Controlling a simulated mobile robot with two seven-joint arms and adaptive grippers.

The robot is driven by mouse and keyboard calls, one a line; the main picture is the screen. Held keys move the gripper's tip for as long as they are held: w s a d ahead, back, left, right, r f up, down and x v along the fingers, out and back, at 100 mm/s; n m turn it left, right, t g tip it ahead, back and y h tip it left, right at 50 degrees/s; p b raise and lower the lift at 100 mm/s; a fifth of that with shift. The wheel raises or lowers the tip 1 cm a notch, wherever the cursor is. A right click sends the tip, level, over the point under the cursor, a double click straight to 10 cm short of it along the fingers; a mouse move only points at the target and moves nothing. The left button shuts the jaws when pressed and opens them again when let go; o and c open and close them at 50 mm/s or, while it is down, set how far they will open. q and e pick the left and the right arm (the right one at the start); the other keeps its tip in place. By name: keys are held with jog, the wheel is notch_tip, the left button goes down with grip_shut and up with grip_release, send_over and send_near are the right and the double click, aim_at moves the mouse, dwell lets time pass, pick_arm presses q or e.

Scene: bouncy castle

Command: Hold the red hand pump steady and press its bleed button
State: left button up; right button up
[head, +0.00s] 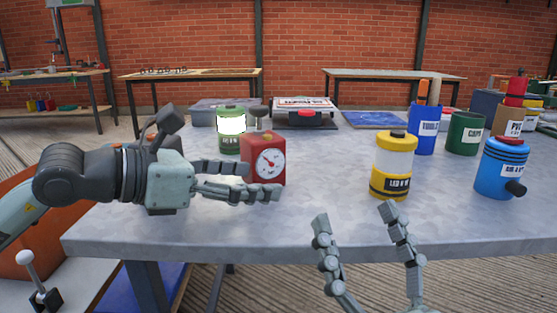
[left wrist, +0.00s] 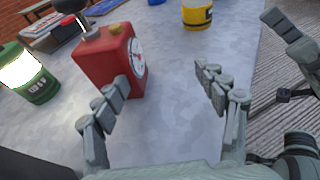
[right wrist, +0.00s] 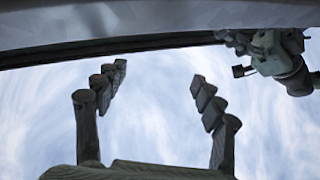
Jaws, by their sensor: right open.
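The red hand pump (head: 263,155) is a boxy red body with a round white gauge, standing upright on the table. In the left wrist view the pump (left wrist: 108,62) shows a small yellow button (left wrist: 114,28) and a grey neck with a dark knob on top. My left gripper (head: 262,180) is open beside the pump, its fingers in front of the pump's lower part in the head view. In the left wrist view the gripper (left wrist: 160,76) has the pump beyond its left finger, not between the fingers; contact is unclear. My right gripper (head: 355,214) is open and empty at the table's front edge.
A green lantern (head: 231,144) stands behind left of the pump. A yellow lantern (head: 394,160) and a blue canister (head: 502,166) stand to the right, with blue (head: 422,131) and green (head: 464,135) cups behind. The grey tabletop (head: 325,190) between pump and yellow lantern is clear.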

aim_at(274, 181)
pick_arm(q)
jog(key=x, duration=0.3)
jog(key=shift+w+d+f+b, duration=0.1)
jog(key=shift+d+f+b, duration=0.1)
jog(key=shift+b, duration=0.15)
jog(key=shift+w+d+f, duration=0.1)
jog(key=shift+w+d, duration=0.25)
jog(key=shift+d, duration=0.1)
pick_arm(e)
jog(key=shift+s+d+r+t, duration=0.2)
jog(key=shift+s+r+t, duration=0.1)
jog(key=shift+t, duration=0.1)
pick_arm(q)
grip_shut()
jog(key=shift+c, duration=0.2)
grip_release()
pick_arm(e)
jog(key=shift+o, duration=0.2)
